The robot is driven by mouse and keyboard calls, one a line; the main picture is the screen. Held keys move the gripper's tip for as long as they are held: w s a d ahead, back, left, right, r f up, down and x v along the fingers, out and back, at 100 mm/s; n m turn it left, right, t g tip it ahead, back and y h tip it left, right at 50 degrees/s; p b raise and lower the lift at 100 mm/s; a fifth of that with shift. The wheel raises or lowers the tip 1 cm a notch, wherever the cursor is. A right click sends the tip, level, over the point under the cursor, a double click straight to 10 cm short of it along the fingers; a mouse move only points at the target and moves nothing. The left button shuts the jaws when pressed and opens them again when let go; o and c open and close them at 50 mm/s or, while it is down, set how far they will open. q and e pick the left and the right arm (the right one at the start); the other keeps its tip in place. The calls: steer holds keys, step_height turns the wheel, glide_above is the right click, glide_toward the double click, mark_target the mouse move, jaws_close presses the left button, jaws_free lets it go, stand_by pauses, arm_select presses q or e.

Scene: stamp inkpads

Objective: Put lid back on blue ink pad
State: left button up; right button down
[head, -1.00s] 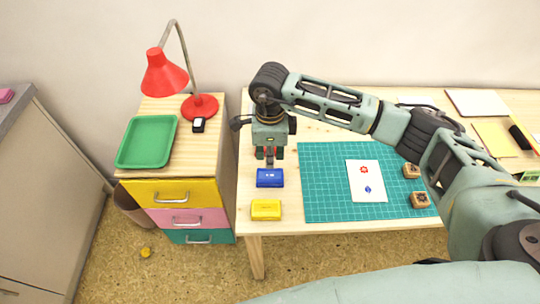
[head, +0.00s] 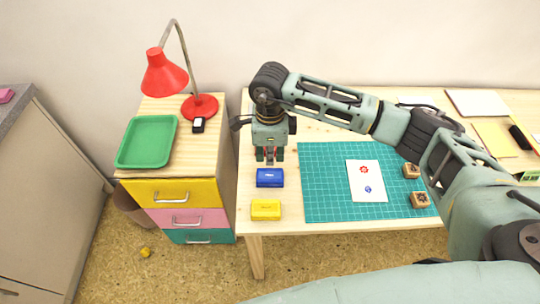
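The blue ink pad (head: 269,178) lies on the table near its left edge. Its visible top is blue with a small pale mark, and it looks covered; at this size I cannot make out a separate lid or a seam. My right gripper (head: 270,158) points down just behind the blue pad. Its two fingers are apart, and a small reddish patch shows between them that I cannot identify. I see no lid held in the fingers. My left gripper is out of view.
A yellow ink pad (head: 266,210) lies in front of the blue one. A green cutting mat (head: 320,190) with a stamped white card (head: 367,185) and wooden stamps (head: 412,171) is to the right. A drawer cabinet with a green tray (head: 147,142) and red lamp (head: 163,76) stands left.

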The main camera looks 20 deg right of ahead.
mark_target(270, 175)
steer(key=shift+f, duration=0.15)
steer(key=shift+f+b, duration=2.8)
steer(key=shift+f, duration=0.3)
steer(key=shift+r, duration=0.15)
steer(key=shift+r+p, duration=1.9)
steer(key=shift+r, duration=1.55)
steer(key=shift+f, duration=0.1)
